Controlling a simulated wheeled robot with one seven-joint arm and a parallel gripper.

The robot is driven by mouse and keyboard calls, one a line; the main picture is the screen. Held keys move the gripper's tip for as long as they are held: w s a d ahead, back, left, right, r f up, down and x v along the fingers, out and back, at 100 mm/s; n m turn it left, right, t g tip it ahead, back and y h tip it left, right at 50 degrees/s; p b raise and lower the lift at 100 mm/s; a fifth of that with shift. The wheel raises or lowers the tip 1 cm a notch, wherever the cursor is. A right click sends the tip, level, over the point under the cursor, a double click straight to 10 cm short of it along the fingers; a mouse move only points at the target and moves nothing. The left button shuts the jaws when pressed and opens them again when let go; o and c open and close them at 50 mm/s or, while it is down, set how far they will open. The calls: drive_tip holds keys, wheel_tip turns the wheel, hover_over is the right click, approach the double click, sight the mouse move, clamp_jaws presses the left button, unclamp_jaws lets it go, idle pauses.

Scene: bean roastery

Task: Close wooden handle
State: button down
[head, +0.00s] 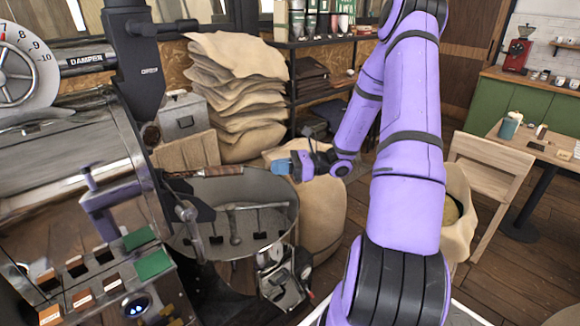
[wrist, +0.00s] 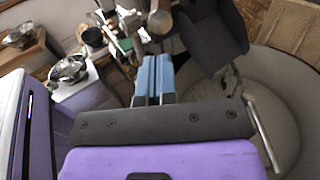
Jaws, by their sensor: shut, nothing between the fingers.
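The wooden handle (head: 222,171) is a short reddish-brown bar. In the head view it sticks out to the right from the front of the roaster drum, above the round cooling bin. My gripper (head: 283,166) has blue fingertips and is to the right of the handle, with a visible gap between them. The fingers point left toward the roaster. In the wrist view the blue fingers (wrist: 154,78) are together and empty. A round brownish end (wrist: 160,21) shows just beyond them; I cannot tell for sure whether it is the handle.
The round metal cooling bin (head: 282,200) lies below my gripper. The steel roaster (head: 75,150) fills the left side. Stacked burlap sacks (head: 235,85) and a shelf stand behind. A chair (head: 490,170) and table are at the right, with open floor in front.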

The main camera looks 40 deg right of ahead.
approach(214, 172)
drive_tip(key=shift+w+d+f, duration=0.45)
drive_tip(key=shift+d+f, duration=0.05)
drive_tip(key=shift+f, duration=0.05)
drive_tip(key=x, duration=1)
drive_tip(key=shift+w+a, duration=0.1)
drive_tip(key=shift+a, duration=0.05)
drive_tip(key=shift+w+a+r, duration=0.15)
drive_tip(key=shift+a, duration=0.25)
drive_tip(key=shift+d, duration=0.35)
drive_tip(key=v, duration=1.4)
